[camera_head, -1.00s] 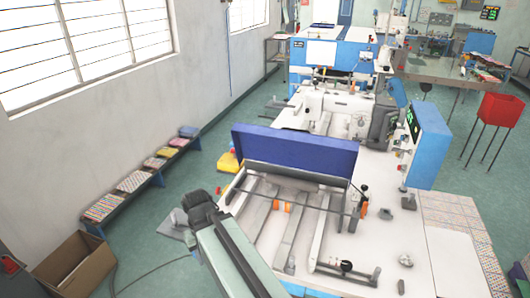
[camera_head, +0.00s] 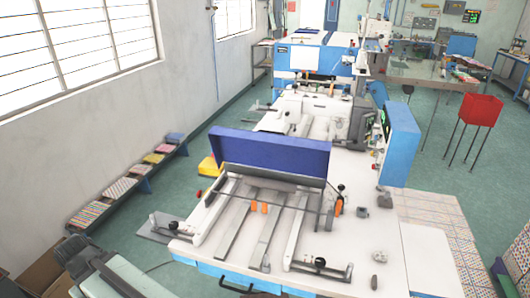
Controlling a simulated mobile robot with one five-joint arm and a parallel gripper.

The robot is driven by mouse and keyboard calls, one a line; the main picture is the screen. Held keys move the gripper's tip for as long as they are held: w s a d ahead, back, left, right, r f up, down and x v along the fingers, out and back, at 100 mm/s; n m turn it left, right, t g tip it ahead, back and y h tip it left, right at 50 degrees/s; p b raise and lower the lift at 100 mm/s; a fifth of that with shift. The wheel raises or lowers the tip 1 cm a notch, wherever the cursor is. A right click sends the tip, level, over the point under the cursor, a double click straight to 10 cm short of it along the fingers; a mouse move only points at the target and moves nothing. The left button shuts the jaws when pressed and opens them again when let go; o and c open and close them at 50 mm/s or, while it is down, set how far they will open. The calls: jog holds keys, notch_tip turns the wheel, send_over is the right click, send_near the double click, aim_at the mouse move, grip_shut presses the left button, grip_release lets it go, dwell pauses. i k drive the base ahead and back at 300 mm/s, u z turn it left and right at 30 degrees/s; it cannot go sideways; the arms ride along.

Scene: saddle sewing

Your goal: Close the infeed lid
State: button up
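The infeed lid appears to be the long dark blue panel (camera_head: 268,153), standing raised across the far end of the machine's white infeed bed (camera_head: 228,225). The bed in front of it is uncovered, with metal rails and orange pieces (camera_head: 258,207) showing. Part of my arm (camera_head: 110,278) is at the bottom left, left of the bed and apart from the lid. I cannot make out my gripper's fingers in this view.
A blue control box (camera_head: 398,145) stands on the machine's right side. A low bench with colourful stacks (camera_head: 118,188) runs along the left wall. A red bin on legs (camera_head: 480,110) stands at right.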

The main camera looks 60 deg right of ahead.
aim_at(271, 150)
jog(key=i, duration=3.05)
jog(key=z, duration=1.85)
jog(key=i, duration=3.45)
jog(key=z, duration=3.05)
